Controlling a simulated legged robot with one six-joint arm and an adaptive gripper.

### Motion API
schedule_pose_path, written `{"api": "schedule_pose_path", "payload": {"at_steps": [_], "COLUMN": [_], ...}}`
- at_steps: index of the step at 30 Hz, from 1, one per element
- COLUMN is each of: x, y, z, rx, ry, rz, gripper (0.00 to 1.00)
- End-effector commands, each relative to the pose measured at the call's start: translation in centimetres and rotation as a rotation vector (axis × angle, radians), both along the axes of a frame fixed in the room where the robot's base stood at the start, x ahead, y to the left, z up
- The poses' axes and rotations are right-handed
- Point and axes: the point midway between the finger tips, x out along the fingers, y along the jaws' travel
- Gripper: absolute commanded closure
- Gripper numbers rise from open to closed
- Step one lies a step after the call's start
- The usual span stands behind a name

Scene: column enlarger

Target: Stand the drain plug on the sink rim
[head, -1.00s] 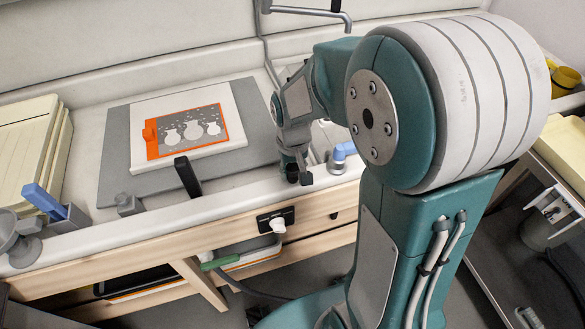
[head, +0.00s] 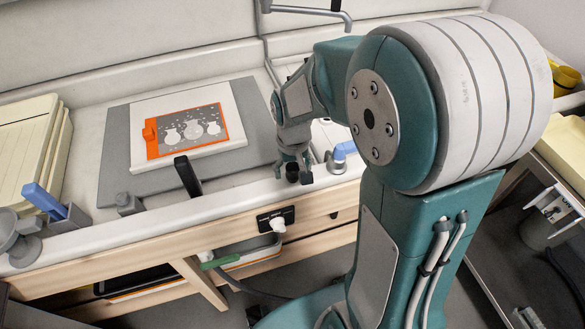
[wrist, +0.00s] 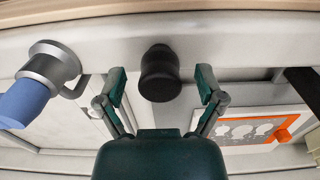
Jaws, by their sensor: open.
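The drain plug (wrist: 160,74), a small black piece with a rounded end, is on the pale sink rim (wrist: 220,45) in the wrist view. It appears to stand there, between the fingers of my gripper (wrist: 162,84). The fingers are spread, with a gap on each side of the plug. In the head view my gripper (head: 292,170) is low over the front rim, with the dark plug (head: 292,173) between its fingers. The plug's underside is hidden, so its contact with the rim cannot be fully seen.
A blue-handled metal fitting (head: 342,153) is close on the right, and shows at left in the wrist view (wrist: 45,75). A grey board with an orange-framed picture (head: 187,131) lies left. A black upright handle (head: 187,176) rises near the front edge.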

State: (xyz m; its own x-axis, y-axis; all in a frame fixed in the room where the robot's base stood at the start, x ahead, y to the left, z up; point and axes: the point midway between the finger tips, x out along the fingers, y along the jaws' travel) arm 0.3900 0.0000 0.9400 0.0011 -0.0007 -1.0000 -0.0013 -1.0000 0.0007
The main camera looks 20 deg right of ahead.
Motion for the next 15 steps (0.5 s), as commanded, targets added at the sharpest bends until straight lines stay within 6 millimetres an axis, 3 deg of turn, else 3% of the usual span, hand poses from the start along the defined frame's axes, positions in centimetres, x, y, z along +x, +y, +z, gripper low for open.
{"api": "schedule_pose_path", "payload": {"at_steps": [15], "x": [0.0], "y": [0.0], "z": [1.8], "rx": [0.000], "ry": [-0.001], "rz": [0.000], "gripper": [0.12]}}
